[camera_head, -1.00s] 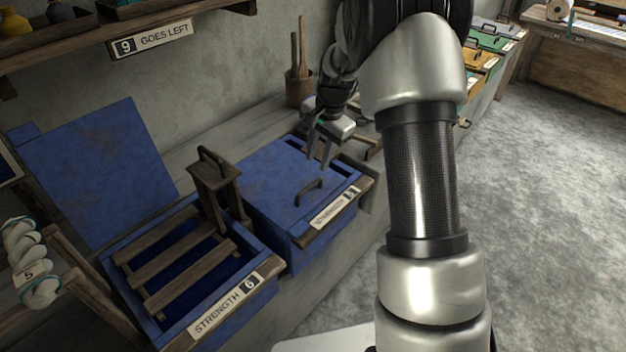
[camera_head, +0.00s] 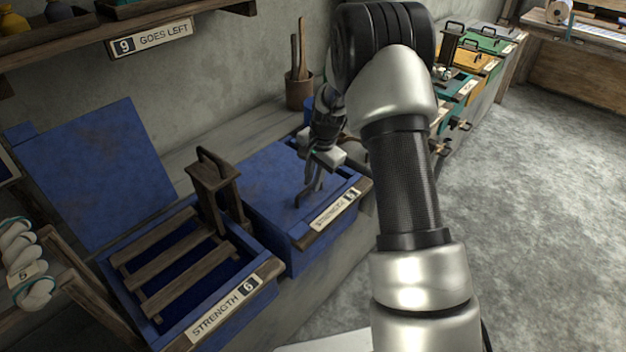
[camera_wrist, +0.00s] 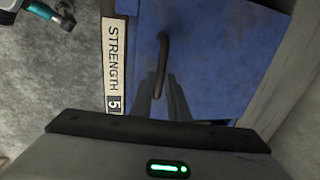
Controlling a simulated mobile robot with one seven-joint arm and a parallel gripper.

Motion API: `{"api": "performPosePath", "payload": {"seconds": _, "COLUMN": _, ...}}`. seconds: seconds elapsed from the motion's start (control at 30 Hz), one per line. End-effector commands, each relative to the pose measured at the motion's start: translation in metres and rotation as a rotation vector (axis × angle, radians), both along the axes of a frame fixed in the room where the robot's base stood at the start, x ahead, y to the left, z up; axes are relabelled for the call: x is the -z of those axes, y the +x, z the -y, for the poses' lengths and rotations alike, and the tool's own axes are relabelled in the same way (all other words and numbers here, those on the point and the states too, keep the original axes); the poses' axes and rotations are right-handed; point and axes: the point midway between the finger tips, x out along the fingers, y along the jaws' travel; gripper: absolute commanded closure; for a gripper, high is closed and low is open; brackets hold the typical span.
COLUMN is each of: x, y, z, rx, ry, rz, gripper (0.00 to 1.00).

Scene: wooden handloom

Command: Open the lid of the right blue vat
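The right blue vat (camera_head: 306,262) has a blue lid (camera_head: 262,185) lying flat and shut on it. It carries a label reading STRENGTH 5 (camera_wrist: 114,65). A dark curved handle (camera_wrist: 163,55) stands on the lid near the label side. My gripper (camera_head: 311,190) is over the lid at the handle, pointing down. In the wrist view, its two fingers (camera_wrist: 164,90) are a little apart, with the handle's near end at the gap between them. Whether they touch the handle cannot be told. In the head view, the fingers partly cover the handle.
The left blue vat (camera_head: 262,298), labelled STRENGTH 6, stands open with its lid (camera_head: 95,175) tilted back and wooden slats across it. A wooden post (camera_head: 216,190) with a handle rises between the vats. A cup with sticks (camera_head: 299,90) stands behind. Coloured vats (camera_head: 478,55) are farther right.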

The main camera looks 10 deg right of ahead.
Motion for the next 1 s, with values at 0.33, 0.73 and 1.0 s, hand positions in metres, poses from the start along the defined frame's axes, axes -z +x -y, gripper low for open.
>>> {"api": "performPosePath", "payload": {"seconds": 0.33, "x": -0.001, "y": 0.000, "z": 0.000, "rx": 0.000, "ry": 0.000, "rz": 0.000, "gripper": 1.00}}
{"api": "performPosePath", "payload": {"seconds": 0.73, "x": -0.050, "y": 0.013, "z": -0.010, "rx": -0.001, "ry": 0.001, "rz": 0.008, "gripper": 1.00}}
{"api": "performPosePath", "payload": {"seconds": 1.0, "x": -0.116, "y": 0.041, "z": -0.037, "rx": -0.004, "ry": 0.004, "rz": 0.014, "gripper": 1.00}}
